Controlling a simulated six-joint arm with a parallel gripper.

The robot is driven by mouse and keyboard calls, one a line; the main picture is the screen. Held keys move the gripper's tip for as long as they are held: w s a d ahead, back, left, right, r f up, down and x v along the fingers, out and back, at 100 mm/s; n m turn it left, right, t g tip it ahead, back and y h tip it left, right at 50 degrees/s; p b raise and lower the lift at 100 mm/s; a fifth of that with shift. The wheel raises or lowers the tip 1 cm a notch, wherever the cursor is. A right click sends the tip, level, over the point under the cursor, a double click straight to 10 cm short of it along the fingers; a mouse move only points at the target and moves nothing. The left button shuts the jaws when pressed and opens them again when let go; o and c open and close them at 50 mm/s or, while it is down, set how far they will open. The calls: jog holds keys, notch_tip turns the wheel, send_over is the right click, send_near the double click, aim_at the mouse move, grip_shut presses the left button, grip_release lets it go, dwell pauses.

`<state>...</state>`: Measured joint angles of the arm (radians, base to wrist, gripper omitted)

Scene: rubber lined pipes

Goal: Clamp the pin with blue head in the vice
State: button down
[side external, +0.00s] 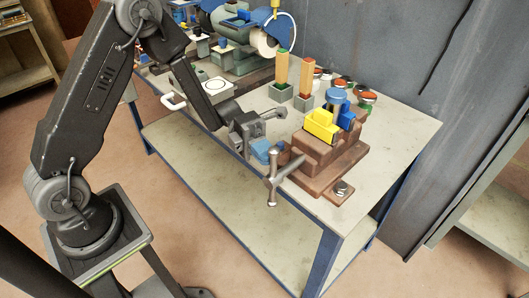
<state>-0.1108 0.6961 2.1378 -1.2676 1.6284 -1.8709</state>
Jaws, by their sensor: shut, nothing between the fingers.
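The vice (325,162) is reddish brown and stands near the right end of the table, with a yellow jaw piece (320,125) and a blue jaw piece (347,117) on top. A blue round head (337,96), apparently that of the pin, shows upright at these jaw pieces. Its shaft is hidden, and I cannot tell whether the jaws press on it. The vice's grey T-shaped handle (272,178) sticks out at the front left. My gripper (279,114) is shut and empty, left of the vice and apart from the pin.
A light blue block (262,150) lies below my gripper near the table's front edge. Two upright orange posts (306,74) in grey bases stand behind. Several small round red and green pieces (368,97) lie behind the vice. The table's right end (405,125) is clear.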

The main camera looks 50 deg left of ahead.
aim_at(279, 178)
jog(key=shift+d+r+y, duration=0.1)
jog(key=shift+d+y, duration=0.15)
jog(key=shift+y, duration=0.15)
jog(key=d+y, duration=0.1)
jog(key=y, duration=0.2)
jog(key=shift+d+r+n+t, duration=0.3)
jog(key=shift+d+r, duration=0.05)
jog(key=shift+d, duration=0.05)
jog(key=d+y, duration=0.1)
jog(key=y, duration=0.1)
jog(key=d+y, duration=0.1)
jog(key=shift+f+y, duration=0.1)
jog(key=shift+y, duration=0.3)
jog(key=d+f+n+y, duration=0.1)
jog(key=d+f+y, duration=0.3)
jog(key=d+f, duration=0.1)
dwell(0.4)
jog(key=shift+t, duration=0.3)
jog(key=shift+a, duration=0.1)
